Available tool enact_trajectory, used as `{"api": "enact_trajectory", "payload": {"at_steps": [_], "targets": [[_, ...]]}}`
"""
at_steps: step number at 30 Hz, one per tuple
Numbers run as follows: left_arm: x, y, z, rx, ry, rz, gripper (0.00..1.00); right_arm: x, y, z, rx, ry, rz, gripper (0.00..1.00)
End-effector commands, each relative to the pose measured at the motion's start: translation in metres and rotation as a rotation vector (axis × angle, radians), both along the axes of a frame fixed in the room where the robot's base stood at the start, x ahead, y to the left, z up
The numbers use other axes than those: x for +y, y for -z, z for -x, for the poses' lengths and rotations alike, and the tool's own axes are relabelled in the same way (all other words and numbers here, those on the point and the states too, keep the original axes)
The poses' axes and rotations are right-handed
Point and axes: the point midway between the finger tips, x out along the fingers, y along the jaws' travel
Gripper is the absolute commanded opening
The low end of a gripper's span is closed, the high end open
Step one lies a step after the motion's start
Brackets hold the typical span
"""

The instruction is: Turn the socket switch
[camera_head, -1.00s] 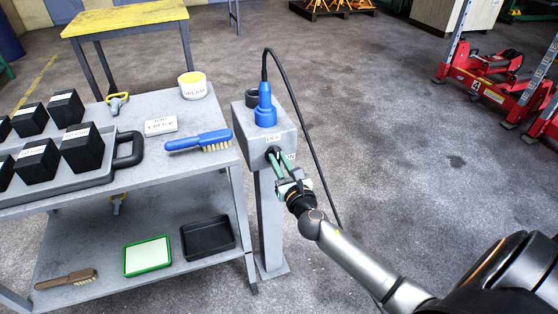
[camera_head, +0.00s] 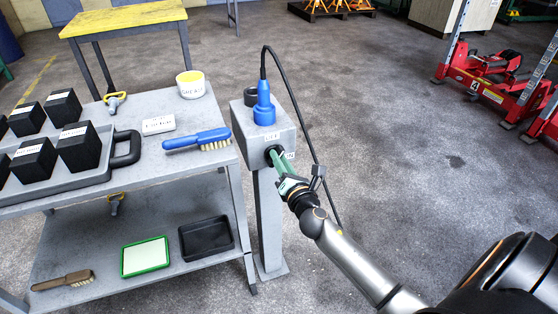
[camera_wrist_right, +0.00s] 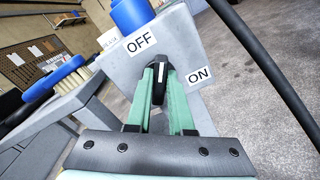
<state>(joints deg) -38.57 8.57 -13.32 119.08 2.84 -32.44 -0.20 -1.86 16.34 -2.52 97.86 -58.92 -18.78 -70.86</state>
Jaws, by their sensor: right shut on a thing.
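The socket box (camera_head: 262,128) is a grey box on a post, with a blue plug (camera_head: 264,104) upright in its top. Its switch is a black knob (camera_wrist_right: 159,82) with a white line, on the front face. The OFF label (camera_wrist_right: 140,41) is up-left of the knob and the ON label (camera_wrist_right: 198,75) is to its right. The white line points between the two labels. My right gripper (camera_head: 278,161) is shut on the knob, one green finger on each side. The fingers hide part of the knob in the head view. My left gripper is out of view.
A black cable (camera_head: 297,107) loops from the plug down past my right arm. A grey trolley (camera_head: 205,170) stands close on the left, holding a blue brush (camera_head: 196,140), a tub (camera_head: 191,84) and black boxes. Floor to the right is clear up to red jacks (camera_head: 490,85).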

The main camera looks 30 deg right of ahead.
Motion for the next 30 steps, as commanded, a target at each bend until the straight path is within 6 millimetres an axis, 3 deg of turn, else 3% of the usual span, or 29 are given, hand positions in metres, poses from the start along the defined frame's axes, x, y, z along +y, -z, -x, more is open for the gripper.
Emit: {"api": "enact_trajectory", "payload": {"at_steps": [8, 19, 30], "targets": [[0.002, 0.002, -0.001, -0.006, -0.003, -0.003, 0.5, -0.002, 0.002, 0.001, -0.062, 0.001, -0.261, 0.0], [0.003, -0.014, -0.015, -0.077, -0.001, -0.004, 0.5, -0.003, 0.005, 0.001, -0.143, 0.002, -0.598, 0.0], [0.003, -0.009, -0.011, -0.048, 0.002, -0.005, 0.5, -0.003, 0.007, 0.001, -0.202, 0.001, -0.848, 0.0]]}}
